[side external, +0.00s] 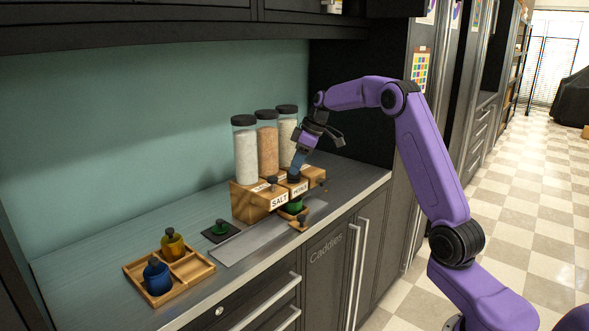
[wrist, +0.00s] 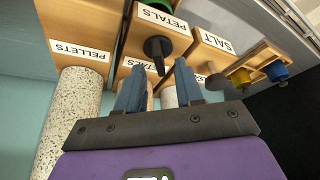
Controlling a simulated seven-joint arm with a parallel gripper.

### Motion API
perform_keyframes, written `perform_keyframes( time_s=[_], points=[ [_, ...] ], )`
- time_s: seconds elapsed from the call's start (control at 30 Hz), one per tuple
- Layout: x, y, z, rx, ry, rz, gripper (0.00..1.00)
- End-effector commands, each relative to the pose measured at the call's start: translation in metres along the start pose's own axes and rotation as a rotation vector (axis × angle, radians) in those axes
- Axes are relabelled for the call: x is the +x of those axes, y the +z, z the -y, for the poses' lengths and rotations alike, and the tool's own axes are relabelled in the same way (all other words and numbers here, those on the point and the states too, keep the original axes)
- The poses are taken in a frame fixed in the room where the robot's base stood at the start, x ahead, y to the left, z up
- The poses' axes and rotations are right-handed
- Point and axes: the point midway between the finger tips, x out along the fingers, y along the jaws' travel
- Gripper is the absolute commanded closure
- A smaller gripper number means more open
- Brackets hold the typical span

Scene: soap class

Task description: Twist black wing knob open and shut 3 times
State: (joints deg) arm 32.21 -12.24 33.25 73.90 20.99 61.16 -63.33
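The black wing knob (wrist: 158,48) sits on the wooden dispenser front labelled PETALS (wrist: 163,22). In the wrist view its narrow wing points down the picture, between my two blue fingertips. My gripper (wrist: 158,67) is open, one finger on each side of the wing, with gaps showing. In the side view my gripper (side external: 296,172) is angled down at the dispenser block, and its fingers partly hide the knob there. Whether a finger touches the knob cannot be told.
Neighbouring dispensers carry SALT (wrist: 217,42) and PELLETS (wrist: 77,52) labels, the SALT one with a grey knob (wrist: 217,80). Three filled jars (side external: 267,143) stand above the block. A green cup (side external: 293,206) is below it. A wooden tray (side external: 203,268) with blue and yellow jars is front left.

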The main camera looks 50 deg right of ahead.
Motion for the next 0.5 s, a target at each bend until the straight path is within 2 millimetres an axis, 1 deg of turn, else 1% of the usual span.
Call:
perform_keyframes(
  time_s=[0.03, 0.1, 0.2, 0.5],
  points=[
    [0.006, 0.0, 0.0, 0.0, -0.002, 0.001, 0.64],
    [0.012, 0.0, 0.0, 0.0, -0.002, 0.001, 0.64],
    [0.017, 0.0, 0.0, 0.0, 0.0, 0.001, 0.64],
    [0.019, 0.0, 0.0, 0.0, 0.0, 0.0, 0.64]
  ],
)
